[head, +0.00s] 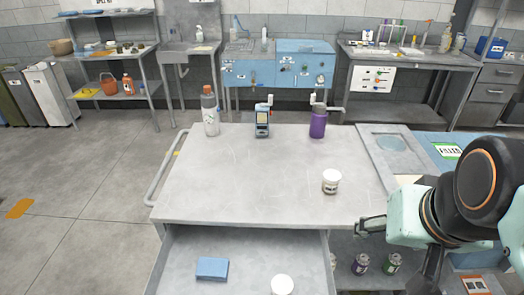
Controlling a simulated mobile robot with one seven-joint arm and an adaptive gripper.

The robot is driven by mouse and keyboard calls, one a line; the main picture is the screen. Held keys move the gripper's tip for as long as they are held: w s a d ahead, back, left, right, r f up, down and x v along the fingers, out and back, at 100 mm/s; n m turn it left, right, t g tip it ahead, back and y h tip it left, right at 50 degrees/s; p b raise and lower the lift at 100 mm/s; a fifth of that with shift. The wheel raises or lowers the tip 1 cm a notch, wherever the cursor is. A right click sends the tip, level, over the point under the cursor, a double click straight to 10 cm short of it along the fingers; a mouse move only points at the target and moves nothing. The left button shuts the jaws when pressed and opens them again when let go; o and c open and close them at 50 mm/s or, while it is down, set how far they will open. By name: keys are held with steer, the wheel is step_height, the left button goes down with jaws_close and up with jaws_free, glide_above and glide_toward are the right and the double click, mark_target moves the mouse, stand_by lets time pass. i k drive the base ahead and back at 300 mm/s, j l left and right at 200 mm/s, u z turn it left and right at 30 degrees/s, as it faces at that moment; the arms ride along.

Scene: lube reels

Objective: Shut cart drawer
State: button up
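The grey metal cart (240,185) stands in front of me. Its drawer (240,250) is pulled out toward me below the cart top, and its near end is cut off by the bottom of the picture. A blue block or folded cloth (212,268) and a round white lid or jar (282,285) lie in the drawer. My gripper (364,228) is at the right of the drawer, close to the cart top's front right corner. Its dark fingers look spread with nothing between them. It appears apart from the drawer, though depth is hard to judge.
On the cart top are a clear bottle with an orange cap (210,112), a handheld meter (262,120), a purple bottle (318,122) and a white jar (331,181). Small jars (361,264) sit on a lower shelf at right.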

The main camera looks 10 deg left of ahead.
mark_target(243, 265)
steer(key=k+j+u, duration=0.25)
steer(key=u, duration=0.2)
steer(key=k+j+u, duration=0.15)
steer(key=j+u, duration=0.25)
steer(key=j, duration=0.1)
